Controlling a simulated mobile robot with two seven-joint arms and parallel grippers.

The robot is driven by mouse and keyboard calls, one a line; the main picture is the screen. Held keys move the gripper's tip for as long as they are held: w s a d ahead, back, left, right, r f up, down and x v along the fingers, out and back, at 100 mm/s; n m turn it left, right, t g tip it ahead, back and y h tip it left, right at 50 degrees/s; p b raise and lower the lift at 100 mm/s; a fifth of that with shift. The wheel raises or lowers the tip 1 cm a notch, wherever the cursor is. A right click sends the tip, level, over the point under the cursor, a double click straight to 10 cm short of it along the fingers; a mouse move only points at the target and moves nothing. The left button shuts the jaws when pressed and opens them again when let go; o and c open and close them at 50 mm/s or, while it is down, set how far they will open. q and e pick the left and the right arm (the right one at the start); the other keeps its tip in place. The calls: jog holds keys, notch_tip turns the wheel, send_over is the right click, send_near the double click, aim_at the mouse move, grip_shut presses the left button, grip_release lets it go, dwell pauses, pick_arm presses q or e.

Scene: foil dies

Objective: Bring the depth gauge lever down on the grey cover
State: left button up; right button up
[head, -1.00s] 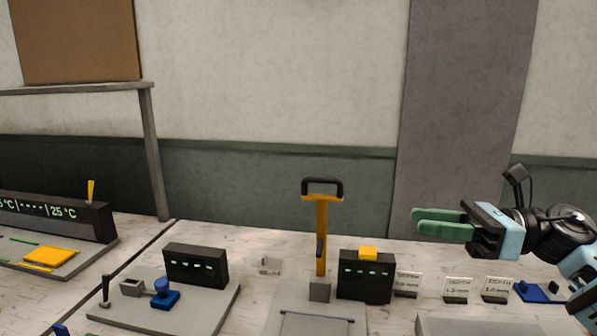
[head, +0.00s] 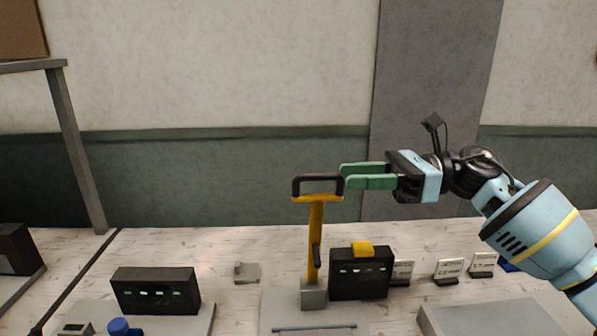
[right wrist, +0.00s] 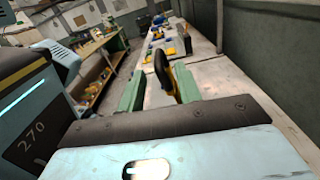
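The lever is a yellow upright post (head: 315,235) with a black loop handle (head: 318,179) on top, standing upright. Its foot sits in a small grey block on a grey plate (head: 290,318), which I take for the grey cover's unit; its front is cut off. My right gripper (head: 343,175) is open, its green fingers pointing left with the tips close to the right side of the handle. In the right wrist view, the black handle (right wrist: 162,72) shows between the spread fingers (right wrist: 158,90); I cannot tell whether they touch it. My left gripper is not in view.
A black display box (head: 362,278) with a yellow top button stands right of the post. Small label cards (head: 448,270) stand farther right. Another black display (head: 155,291) and a blue knob (head: 125,327) are at left. A grey slab (head: 490,318) lies front right.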

aim_at(306, 177)
jog(key=a+p, duration=0.1)
jog(key=a, duration=0.5)
jog(key=shift+s+a+r+p, duration=0.15)
jog(key=shift+a+p, duration=0.2)
jog(key=shift+p, duration=0.05)
jog(key=shift+a, duration=0.5)
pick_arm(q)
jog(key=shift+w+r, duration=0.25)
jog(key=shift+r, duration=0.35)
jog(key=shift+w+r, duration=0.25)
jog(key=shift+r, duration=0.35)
pick_arm(e)
grip_shut()
